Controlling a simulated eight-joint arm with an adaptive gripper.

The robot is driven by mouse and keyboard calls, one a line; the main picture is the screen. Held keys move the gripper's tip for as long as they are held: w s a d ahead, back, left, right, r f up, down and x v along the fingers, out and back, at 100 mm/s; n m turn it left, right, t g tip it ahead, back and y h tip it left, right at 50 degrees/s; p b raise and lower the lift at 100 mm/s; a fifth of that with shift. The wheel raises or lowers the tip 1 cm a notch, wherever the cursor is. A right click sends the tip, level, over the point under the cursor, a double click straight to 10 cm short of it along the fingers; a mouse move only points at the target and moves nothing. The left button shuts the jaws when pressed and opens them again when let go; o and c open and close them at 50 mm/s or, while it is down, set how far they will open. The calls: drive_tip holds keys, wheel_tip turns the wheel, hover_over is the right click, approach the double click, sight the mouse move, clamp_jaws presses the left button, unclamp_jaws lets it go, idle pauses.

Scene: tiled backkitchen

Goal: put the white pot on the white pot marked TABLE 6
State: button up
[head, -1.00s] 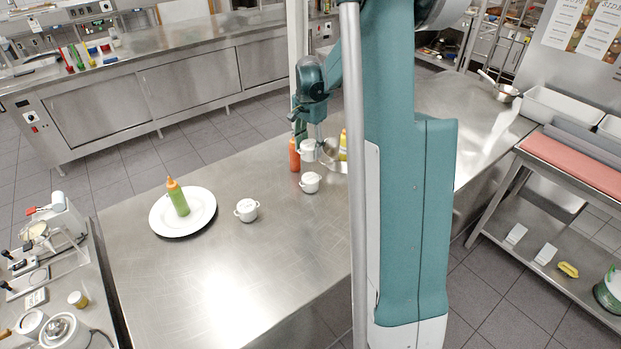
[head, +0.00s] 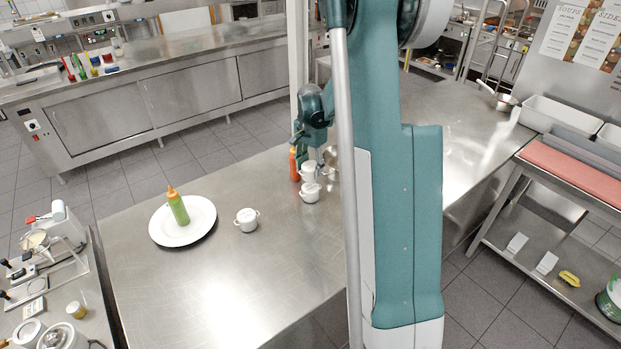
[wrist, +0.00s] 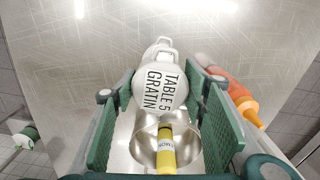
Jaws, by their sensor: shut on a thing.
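A small white lidded pot (wrist: 158,92), its lid marked TABLE 5 GRATIN, is between the fingers of my gripper (wrist: 160,82) in the wrist view, and my gripper is shut on it. In the head view this held pot (head: 308,171) hangs below my gripper, just behind a second white pot (head: 310,192) on the steel table. I cannot tell whether the two pots touch. White parts show past the held pot in the wrist view, largely hidden. A third white pot (head: 246,219) stands apart to the left. I cannot read TABLE 6 on either one.
A red squeeze bottle (head: 294,164) stands close left of my gripper. A metal bowl (wrist: 142,143) and a yellow bottle (wrist: 165,152) are close by in the wrist view. A white plate (head: 201,214) with a green bottle (head: 178,206) is at left. The table's front (head: 230,290) is clear.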

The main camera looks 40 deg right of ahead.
sight(311, 177)
drive_tip(key=shift+f, duration=0.2)
drive_tip(key=shift+f, duration=2)
drive_tip(key=shift+f, duration=0.2)
drive_tip(key=o, duration=1)
drive_tip(key=shift+o, duration=0.2)
drive_tip(key=shift+r, duration=0.25)
drive_tip(key=shift+r, duration=5.95)
